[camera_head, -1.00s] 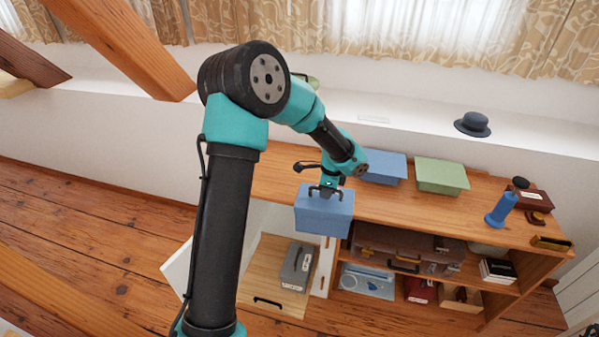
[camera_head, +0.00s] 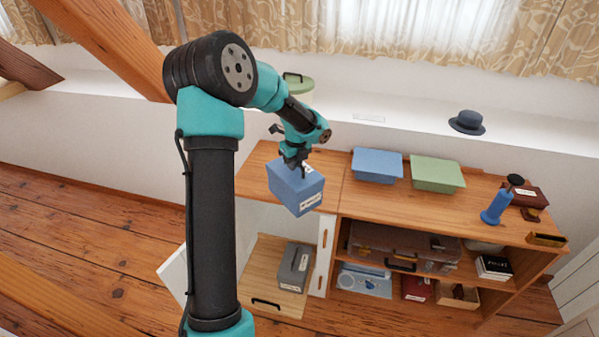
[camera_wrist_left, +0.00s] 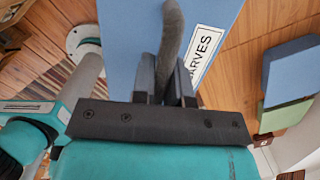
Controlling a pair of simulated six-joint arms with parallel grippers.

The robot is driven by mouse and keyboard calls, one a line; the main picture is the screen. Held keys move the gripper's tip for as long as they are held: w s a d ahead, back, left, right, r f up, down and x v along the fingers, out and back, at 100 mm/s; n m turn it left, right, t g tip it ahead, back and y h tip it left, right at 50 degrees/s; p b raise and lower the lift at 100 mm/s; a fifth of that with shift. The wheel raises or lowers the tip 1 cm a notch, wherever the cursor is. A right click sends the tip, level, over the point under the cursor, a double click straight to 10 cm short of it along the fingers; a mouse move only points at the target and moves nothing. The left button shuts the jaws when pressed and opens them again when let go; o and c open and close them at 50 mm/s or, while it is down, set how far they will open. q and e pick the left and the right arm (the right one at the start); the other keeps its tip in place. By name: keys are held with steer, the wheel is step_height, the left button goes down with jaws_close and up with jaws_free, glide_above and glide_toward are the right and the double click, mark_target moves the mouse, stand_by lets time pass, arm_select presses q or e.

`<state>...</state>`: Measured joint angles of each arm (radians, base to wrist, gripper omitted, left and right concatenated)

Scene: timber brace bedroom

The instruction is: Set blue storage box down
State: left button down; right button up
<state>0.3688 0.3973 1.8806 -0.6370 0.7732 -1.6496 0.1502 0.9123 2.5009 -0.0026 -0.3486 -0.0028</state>
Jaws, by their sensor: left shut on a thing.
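A blue storage box (camera_head: 293,187) with a white label hangs from my left gripper (camera_head: 296,163), over the left part of the wooden cabinet's top (camera_head: 262,158). The box is turned at an angle in the head view. In the left wrist view the jaws (camera_wrist_left: 166,85) are shut on the box's dark handle (camera_wrist_left: 171,40), and the box's blue lid (camera_wrist_left: 125,30) fills the area beyond, its label partly readable as "ARVES". Whether the box's underside touches the cabinet top cannot be told. My right gripper is in neither view.
Another blue box (camera_head: 377,165) and a green box (camera_head: 437,173) stand on the cabinet top to the right.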

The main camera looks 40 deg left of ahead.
arm_select(q)
steer(key=shift+s+a+r+m, duration=0.15)
steer(key=shift+a+m, duration=0.15)
steer(key=shift+a, duration=0.2)
steer(key=shift+s+a+r+m, duration=0.1)
steer(key=shift+a+m, duration=0.2)
steer(key=shift+a, duration=0.15)
steer(key=w+a+f, duration=0.1)
steer(key=w+a, duration=0.9)
steer(key=a, duration=0.1)
steer(key=shift+w+a+f, duration=0.2)
steer(key=shift+a, duration=0.05)
steer(key=shift+w, duration=0.1)
steer(key=shift+a+f, duration=0.15)
steer(key=shift+f, duration=1.75)
